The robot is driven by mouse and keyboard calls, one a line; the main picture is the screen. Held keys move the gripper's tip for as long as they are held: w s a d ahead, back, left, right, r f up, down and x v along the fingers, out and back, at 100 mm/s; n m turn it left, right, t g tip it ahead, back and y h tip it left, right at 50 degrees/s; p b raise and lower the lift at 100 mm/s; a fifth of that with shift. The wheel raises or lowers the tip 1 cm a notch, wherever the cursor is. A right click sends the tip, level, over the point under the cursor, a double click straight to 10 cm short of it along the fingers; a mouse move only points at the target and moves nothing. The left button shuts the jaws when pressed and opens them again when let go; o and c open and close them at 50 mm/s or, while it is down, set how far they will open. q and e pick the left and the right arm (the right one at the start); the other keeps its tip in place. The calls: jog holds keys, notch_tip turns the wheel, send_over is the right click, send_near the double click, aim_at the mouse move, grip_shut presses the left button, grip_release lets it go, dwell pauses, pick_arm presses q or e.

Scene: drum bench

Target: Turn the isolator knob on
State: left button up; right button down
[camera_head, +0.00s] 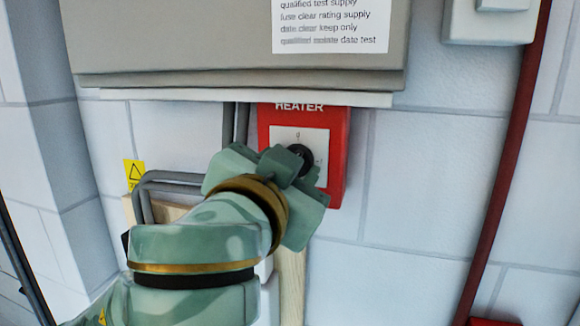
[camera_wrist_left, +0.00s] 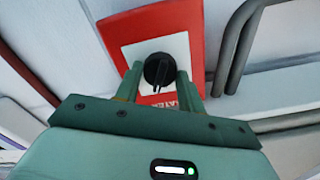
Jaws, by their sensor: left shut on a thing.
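The isolator is a red box (camera_head: 335,150) marked HEATER, with a white plate and a black round knob (camera_head: 302,158), on the white block wall under a grey cabinet. My left gripper (camera_head: 298,160) is at the knob and covers part of it. In the left wrist view the two fingers of my left gripper (camera_wrist_left: 158,84) stand on either side of the black knob (camera_wrist_left: 158,67), shut on it. The red box (camera_wrist_left: 185,22) is behind the knob there. The knob's exact pointing is partly hidden. My right gripper is not in view.
A grey cabinet (camera_head: 170,45) with a printed label (camera_head: 330,22) overhangs the isolator. Grey conduits (camera_head: 170,178) run to the left, near a yellow warning sign (camera_head: 134,172). A dark red pipe (camera_head: 505,160) runs down the right. The wall between is clear.

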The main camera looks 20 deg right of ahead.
pick_arm(q)
jog(key=shift+f+m, duration=0.1)
jog(key=shift+m, duration=6.3)
jog(key=o, duration=0.7)
jog(key=shift+o, duration=1.4)
jog(key=shift+w, duration=0.15)
